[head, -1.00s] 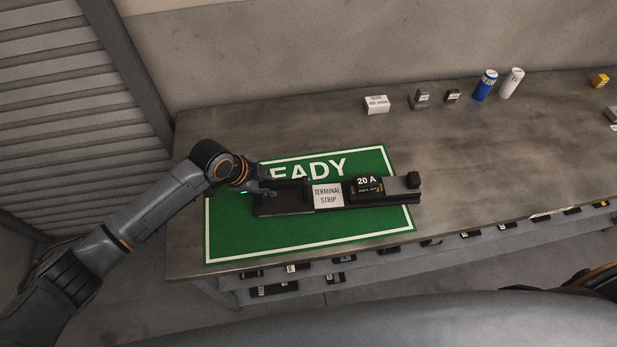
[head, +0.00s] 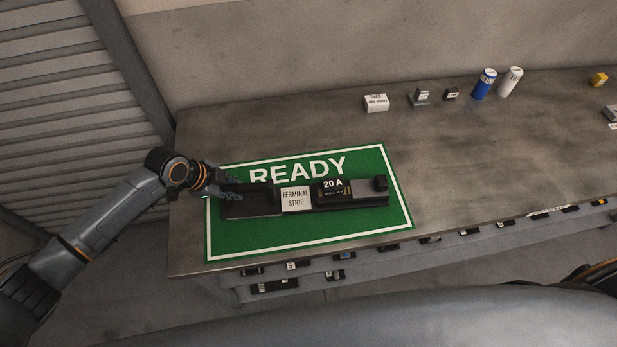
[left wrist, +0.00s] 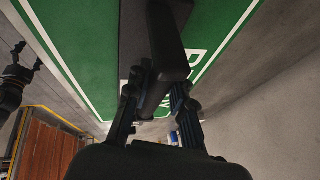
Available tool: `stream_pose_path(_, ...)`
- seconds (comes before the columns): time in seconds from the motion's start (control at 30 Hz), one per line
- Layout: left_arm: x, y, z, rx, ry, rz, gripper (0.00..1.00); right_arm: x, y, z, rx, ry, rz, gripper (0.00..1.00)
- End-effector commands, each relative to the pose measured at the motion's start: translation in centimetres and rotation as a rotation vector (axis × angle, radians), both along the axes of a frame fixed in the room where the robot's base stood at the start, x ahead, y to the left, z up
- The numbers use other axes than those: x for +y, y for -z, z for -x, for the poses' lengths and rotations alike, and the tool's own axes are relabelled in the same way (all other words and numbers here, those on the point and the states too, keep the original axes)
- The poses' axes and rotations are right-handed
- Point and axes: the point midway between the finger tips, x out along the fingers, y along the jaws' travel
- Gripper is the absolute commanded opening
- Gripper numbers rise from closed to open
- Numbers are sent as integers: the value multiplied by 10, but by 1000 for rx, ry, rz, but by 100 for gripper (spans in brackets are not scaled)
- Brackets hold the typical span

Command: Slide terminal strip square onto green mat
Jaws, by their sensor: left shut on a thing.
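The terminal strip (head: 296,199) is a long black bar with a white label and a 20 A relay block (head: 334,190) on it. It lies wholly within the green mat (head: 300,233) marked READY, its long side roughly in line with the mat's long edges. My left gripper (head: 231,189) is at the strip's left end, shut on a raised black part there. In the left wrist view, the two fingers (left wrist: 156,92) close around this black part, with the green mat beneath. The mat's middle is hidden under the strip.
A white box (head: 376,103), small grey parts (head: 420,97), a blue can (head: 484,84) and a white can (head: 511,82) stand at the back of the table. Small labelled parts line a lower shelf (head: 300,272) in front.

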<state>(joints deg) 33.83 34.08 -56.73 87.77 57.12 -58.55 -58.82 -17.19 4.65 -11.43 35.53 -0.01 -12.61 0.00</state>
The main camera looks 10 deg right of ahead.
Motion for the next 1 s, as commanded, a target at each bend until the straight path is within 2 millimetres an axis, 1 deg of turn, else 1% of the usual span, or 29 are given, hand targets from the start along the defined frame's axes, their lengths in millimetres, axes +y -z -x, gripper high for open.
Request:
stream_pose_path(0.03,4,5,2,7,-1,-11,0,0,0,0,0,0,0,75)
stream_pose_path(0.37,5,5,2,9,-1,-13,0,0,1,0,0,0,0,75)
stream_pose_path(0.4,5,5,2,9,-1,-13,26,0,1,0,0,0,-1,75)
stream_pose_path(0.47,5,5,2,9,-2,-13,38,1,1,0,0,-1,-1,75)
stream_pose_path(0.5,4,5,2,8,-1,-12,47,1,1,0,0,0,-1,75)
stream_pose_path(0.53,4,4,2,7,-1,-11,49,1,1,0,0,0,-1,75)
stream_pose_path(0.87,3,0,1,3,-1,-4,49,1,0,0,0,0,-1,75)
stream_pose_path(0.97,7,-9,2,1,-1,-5,49,1,0,0,0,0,-1,75)
stream_pose_path(1.0,10,-15,3,-1,0,-5,49,1,0,0,0,0,-1,75)
